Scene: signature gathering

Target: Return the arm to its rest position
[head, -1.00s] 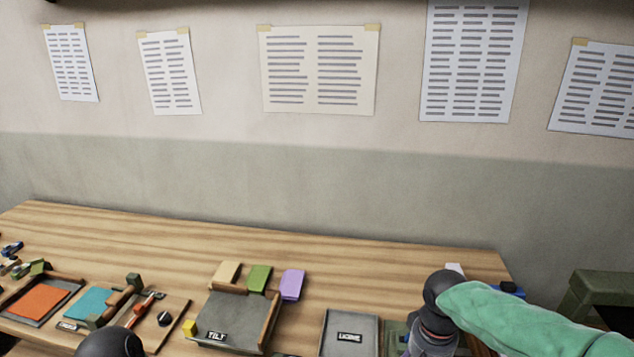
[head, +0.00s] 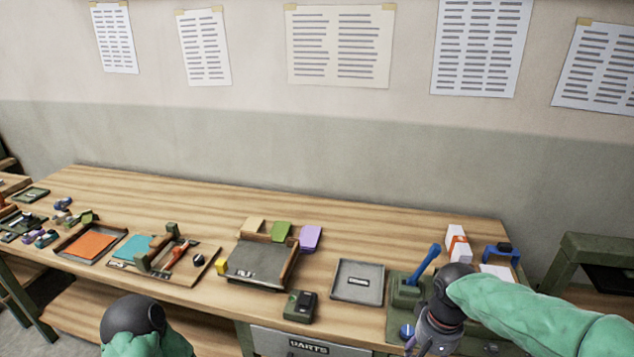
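My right arm in its green sleeve comes in from the right, over the right end of the wooden table (head: 190,192). My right gripper (head: 424,346) hangs pointing down at the table's front right, beside a green stand with a blue lever (head: 426,262). Its fingertips are small and partly hidden, so I cannot tell whether it is open or shut. I see no object clearly held in it. Part of my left arm, a dark round joint above green sleeve, shows at the bottom left. My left gripper is out of view.
A grey tray (head: 372,270), a tilted tray (head: 292,270) and a small dark device (head: 300,306) stand left of my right gripper. A white and orange box (head: 457,243) and a blue holder (head: 515,253) stand behind it. The table's back strip is clear.

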